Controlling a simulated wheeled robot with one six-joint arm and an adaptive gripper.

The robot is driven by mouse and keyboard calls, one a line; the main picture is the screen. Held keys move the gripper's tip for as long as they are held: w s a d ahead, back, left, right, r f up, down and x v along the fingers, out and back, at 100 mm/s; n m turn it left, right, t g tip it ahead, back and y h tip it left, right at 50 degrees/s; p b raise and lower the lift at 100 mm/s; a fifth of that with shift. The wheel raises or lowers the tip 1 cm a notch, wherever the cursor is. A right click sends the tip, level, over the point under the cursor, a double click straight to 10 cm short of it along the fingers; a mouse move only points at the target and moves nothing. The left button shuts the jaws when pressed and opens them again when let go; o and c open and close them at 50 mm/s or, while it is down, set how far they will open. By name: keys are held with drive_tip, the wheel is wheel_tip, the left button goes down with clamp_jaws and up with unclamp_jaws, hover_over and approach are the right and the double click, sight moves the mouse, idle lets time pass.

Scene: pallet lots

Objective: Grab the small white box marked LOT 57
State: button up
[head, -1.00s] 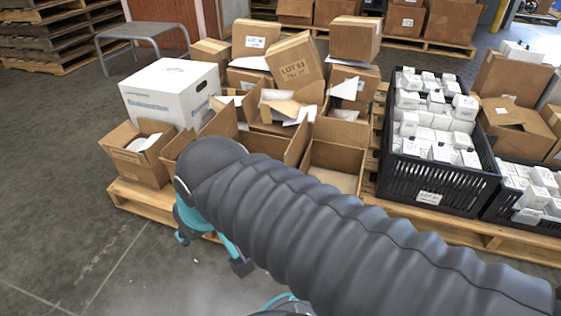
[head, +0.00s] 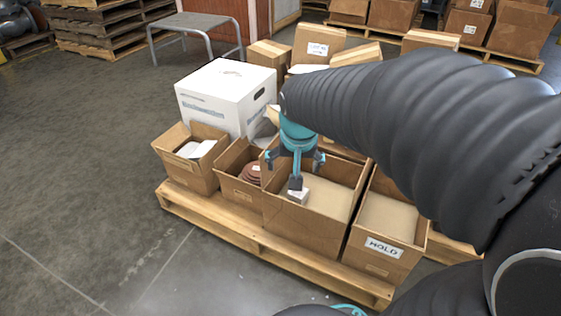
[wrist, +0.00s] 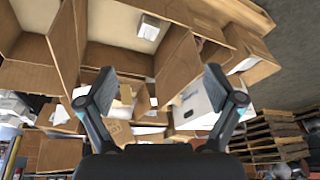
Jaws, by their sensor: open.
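A small white box (head: 298,196) lies inside an open cardboard carton (head: 300,228) on the pallet, near its left end. It also shows in the wrist view (wrist: 149,28), against the carton's inner wall, beyond my fingertips. Its marking is too small to read. My gripper (head: 296,170) hangs over that carton, its fingers pointing down. One finger partly covers the small box in the head view. The wrist view shows the two fingers (wrist: 155,88) spread wide with nothing between them. I cannot tell whether a finger touches the box.
The carton's walls stand around the small box. A carton marked HOLD (head: 383,248) is to its right, and a carton with brown discs (head: 240,190) to its left. A large white box (head: 226,98) stands behind. The floor in front of the pallet (head: 250,235) is clear.

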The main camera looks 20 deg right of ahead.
drive_tip(key=w+d+f+m+g+p, duration=0.1)
drive_tip(key=w+d+f+m+p, duration=0.3)
drive_tip(key=w, duration=0.5)
drive_tip(key=m+g+p, duration=0.2)
hover_over(298, 195)
drive_tip(key=w+a, duration=0.1)
wheel_tip(298, 195, down, 13)
drive_tip(key=shift+h, duration=0.3)
drive_tip(key=f, duration=0.5)
drive_tip(key=w+f, duration=0.1)
drive_tip(key=f, duration=0.1)
drive_tip(key=shift+d+f, duration=0.25)
drive_tip(key=shift+d, duration=0.15)
drive_tip(key=shift+d+f, duration=0.15)
drive_tip(key=shift+f, duration=0.85)
drive_tip(key=shift+d+f, duration=0.2)
drive_tip(key=shift+f, duration=0.75)
drive_tip(key=shift+d+f, duration=0.15)
drive_tip(key=shift+f, duration=0.85)
drive_tip(key=c, duration=1.4)
